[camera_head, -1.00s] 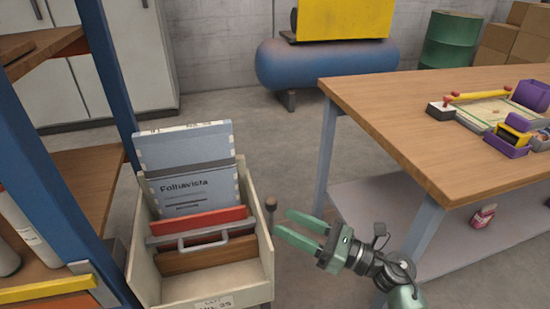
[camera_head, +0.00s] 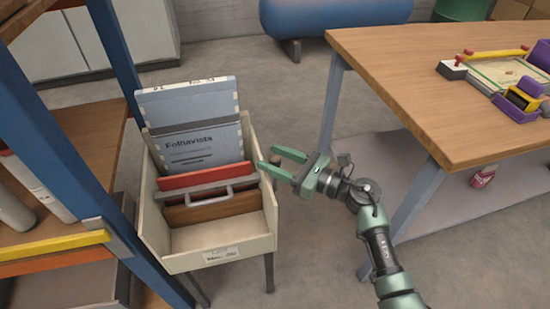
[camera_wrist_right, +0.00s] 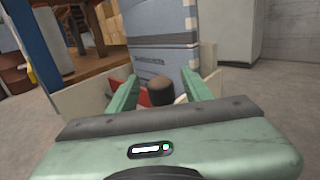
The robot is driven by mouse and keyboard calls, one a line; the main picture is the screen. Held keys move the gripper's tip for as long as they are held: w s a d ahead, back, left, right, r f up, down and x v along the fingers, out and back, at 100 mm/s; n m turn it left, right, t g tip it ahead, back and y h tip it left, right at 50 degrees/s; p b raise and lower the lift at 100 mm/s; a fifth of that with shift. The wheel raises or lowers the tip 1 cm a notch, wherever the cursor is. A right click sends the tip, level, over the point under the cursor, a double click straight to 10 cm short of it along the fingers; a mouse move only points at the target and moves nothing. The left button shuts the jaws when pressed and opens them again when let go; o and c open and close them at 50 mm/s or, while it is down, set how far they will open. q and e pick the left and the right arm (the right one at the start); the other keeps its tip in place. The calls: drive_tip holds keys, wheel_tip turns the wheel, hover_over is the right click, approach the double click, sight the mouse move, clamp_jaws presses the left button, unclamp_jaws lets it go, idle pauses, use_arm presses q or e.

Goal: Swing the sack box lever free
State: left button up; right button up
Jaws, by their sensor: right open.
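The sack box (camera_head: 222,250) is a cream open-topped box holding a grey-blue "Folhavista" sack (camera_head: 192,135) upright at its back. Its lever shows as a dark brown round knob (camera_head: 276,161) by the box's right side; the rest of the lever is hidden. My right gripper (camera_head: 267,157) is open at the box's right wall, fingers pointing left, with the knob between them. In the right wrist view the knob (camera_wrist_right: 162,89) stands between the two green fingers (camera_wrist_right: 158,80); I cannot tell whether they touch it. My left gripper is out of view.
Red and brown dividers and a grey handle (camera_head: 210,198) sit inside the box. A blue-framed shelf (camera_head: 60,150) stands close on the left. A wooden workbench (camera_head: 430,85) is on the right. Open floor lies between box and bench.

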clamp_jaws()
idle(1.4)
